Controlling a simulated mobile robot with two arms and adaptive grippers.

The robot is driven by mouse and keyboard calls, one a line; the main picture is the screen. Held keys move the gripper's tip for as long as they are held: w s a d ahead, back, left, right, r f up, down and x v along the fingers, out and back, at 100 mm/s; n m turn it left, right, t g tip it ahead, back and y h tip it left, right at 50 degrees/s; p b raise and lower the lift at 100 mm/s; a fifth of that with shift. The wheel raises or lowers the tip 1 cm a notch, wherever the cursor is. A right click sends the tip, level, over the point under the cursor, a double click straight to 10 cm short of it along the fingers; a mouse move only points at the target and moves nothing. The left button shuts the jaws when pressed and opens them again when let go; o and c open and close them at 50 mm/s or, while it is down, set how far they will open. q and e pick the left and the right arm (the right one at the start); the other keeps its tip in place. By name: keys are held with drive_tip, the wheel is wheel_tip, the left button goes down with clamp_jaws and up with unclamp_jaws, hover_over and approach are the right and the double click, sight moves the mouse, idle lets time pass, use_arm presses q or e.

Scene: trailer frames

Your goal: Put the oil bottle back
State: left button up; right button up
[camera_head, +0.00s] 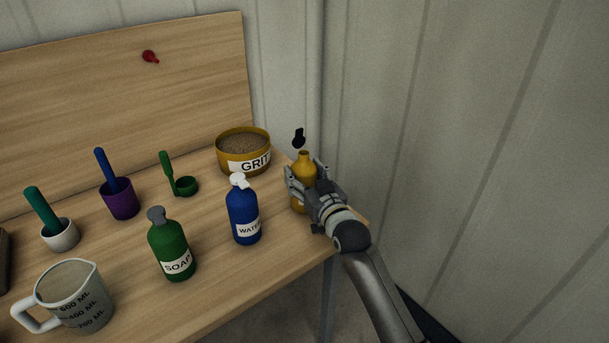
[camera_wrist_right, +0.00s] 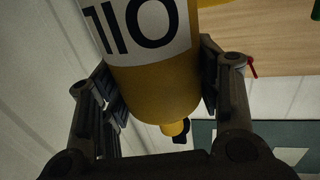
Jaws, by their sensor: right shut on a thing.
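The yellow oil bottle (camera_head: 303,165) is upright at the far right corner of the table, beside the blue water bottle (camera_head: 243,211). My right gripper (camera_head: 303,178) is shut on it, with fingers on both sides of its body. In the right wrist view, the bottle (camera_wrist_right: 155,90) appears upside down, with its "OIL" label facing the camera and the fingers (camera_wrist_right: 155,100) on either side. A small black piece (camera_head: 299,138) shows just above the bottle's neck; I cannot tell whether it touches. The bottle's base is partly hidden, so contact with the table is unclear. My left gripper is out of view.
A grit bowl (camera_head: 243,150) stands behind the water bottle. A green soap bottle (camera_head: 171,246), a measuring jug (camera_head: 72,297) and several cups stand leftward on the wooden table (camera_head: 215,285). A wall (camera_head: 450,140) is close on the right.

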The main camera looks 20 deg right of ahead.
drive_tip(key=o, duration=1.3)
drive_tip(key=shift+f, duration=0.1)
drive_tip(key=shift+c, duration=0.2)
drive_tip(key=shift+s, duration=0.1)
drive_tip(key=s+d, duration=0.1)
drive_tip(key=s, duration=1)
drive_tip(key=shift+s+d+b, duration=0.25)
drive_tip(key=shift+s+b, duration=0.05)
drive_tip(key=shift+s, duration=0.1)
